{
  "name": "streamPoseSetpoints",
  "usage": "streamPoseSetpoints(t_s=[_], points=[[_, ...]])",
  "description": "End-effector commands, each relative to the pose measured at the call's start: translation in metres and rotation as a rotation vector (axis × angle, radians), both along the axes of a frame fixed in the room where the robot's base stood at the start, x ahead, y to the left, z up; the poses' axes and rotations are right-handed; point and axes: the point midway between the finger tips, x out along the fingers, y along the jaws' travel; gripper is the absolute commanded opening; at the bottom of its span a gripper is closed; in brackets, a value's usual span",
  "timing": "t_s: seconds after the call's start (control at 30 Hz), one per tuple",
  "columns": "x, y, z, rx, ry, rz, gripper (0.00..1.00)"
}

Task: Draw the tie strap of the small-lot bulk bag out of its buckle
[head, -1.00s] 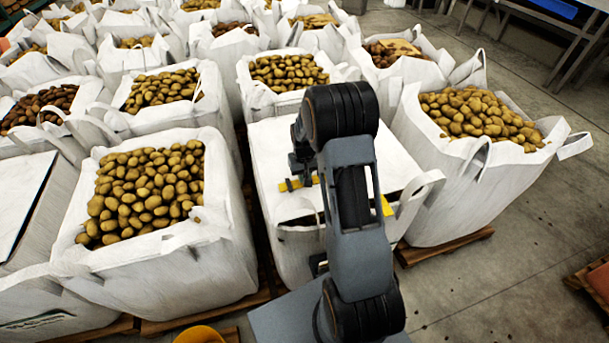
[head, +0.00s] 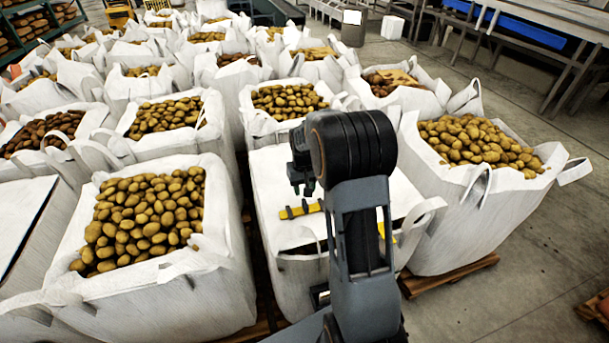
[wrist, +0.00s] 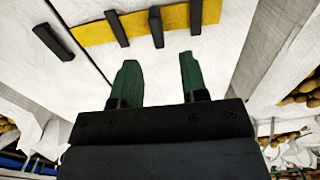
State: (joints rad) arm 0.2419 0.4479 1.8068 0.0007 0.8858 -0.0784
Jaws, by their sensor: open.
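The small-lot bulk bag (head: 272,178) is the closed white bag with a flat top in the middle of the head view. Its yellow tie strap (head: 300,210) lies across the top; more yellow shows at the right behind my arm. In the wrist view the strap (wrist: 90,32) runs through black bars that look like the buckle (wrist: 156,27). A separate black bar (wrist: 53,42) lies left of it, by a dark seam. My gripper (wrist: 158,60) is open and empty, its green fingers apart and below the strap in the picture. In the head view my gripper (head: 300,180) hangs near the strap.
Open bags of potatoes surround this bag; one (head: 140,215) stands close on the left and another (head: 480,135) on the right. A loop (head: 415,225) stands up at the bag's right edge. Concrete floor (head: 540,235) is free at the right.

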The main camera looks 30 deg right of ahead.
Motion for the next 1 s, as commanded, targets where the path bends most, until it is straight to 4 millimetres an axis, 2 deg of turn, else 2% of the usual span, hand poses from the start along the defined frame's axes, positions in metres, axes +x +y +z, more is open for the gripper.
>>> streamPoseSetpoints(t_s=[0.03,0.2,0.4,1.0], points=[[0.001,0.0,0.011,-0.001,-0.005,0.0,0.4],[0.0,0.0,0.038,0.0,-0.003,0.0,0.4],[0.0,0.0,0.056,0.0,-0.002,0.0,0.4],[0.0,0.0,0.06,0.0,0.0,0.0,0.4]])
